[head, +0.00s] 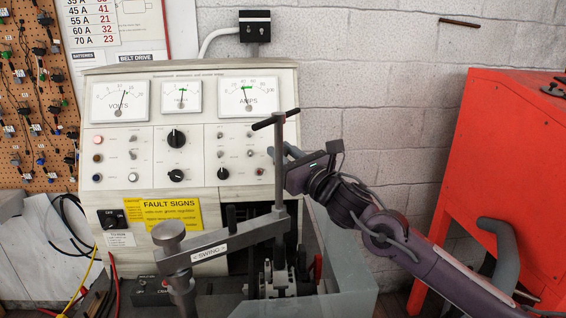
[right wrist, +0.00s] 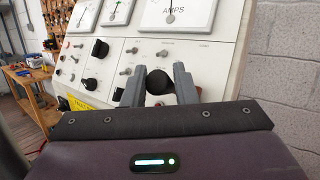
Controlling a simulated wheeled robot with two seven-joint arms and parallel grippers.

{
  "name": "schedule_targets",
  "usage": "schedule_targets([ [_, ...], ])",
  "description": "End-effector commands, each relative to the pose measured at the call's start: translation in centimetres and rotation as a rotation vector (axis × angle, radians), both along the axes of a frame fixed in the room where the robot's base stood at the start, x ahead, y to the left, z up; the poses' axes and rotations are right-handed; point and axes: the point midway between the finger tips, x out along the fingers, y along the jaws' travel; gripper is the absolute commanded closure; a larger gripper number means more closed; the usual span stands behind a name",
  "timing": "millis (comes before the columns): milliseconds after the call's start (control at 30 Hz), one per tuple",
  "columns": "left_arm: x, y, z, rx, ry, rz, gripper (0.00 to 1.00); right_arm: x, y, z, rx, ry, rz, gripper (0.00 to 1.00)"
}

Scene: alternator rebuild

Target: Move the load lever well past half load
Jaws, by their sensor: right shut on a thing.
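My right gripper (right wrist: 158,84) is shut on a round black knob (right wrist: 157,80), which sits between its two grey fingers in the right wrist view. This looks like the load lever's knob; its shaft and slot are hidden, so I cannot tell its setting. In the head view my right gripper (head: 283,154) is at the right side of the test bench panel (head: 146,155), partly behind a grey upright post with a T-handle (head: 278,160). The amps meter (head: 247,97) has its needle a little left of upright. My left gripper is not in view.
A grey swing arm (head: 225,243) and clamp post stand in front of the panel, above an alternator (head: 283,279). A red cabinet (head: 505,150) stands at the right. A pegboard (head: 35,95) hangs at the left.

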Motion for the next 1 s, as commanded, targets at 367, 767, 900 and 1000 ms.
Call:
schedule_targets([
  [367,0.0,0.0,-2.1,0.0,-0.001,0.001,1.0,-0.4,0.3,-2.1,-0.01,0.023,0.006,1.0],
  [767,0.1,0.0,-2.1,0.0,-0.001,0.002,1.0,-0.4,0.4,-2.1,-0.011,0.023,0.006,0.72],
  [900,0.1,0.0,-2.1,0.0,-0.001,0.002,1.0,-0.4,0.3,-1.8,-0.009,0.019,0.005,0.55],
  [1000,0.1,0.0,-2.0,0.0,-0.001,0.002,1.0,-0.4,0.3,-1.6,-0.007,0.015,0.004,0.55],
])
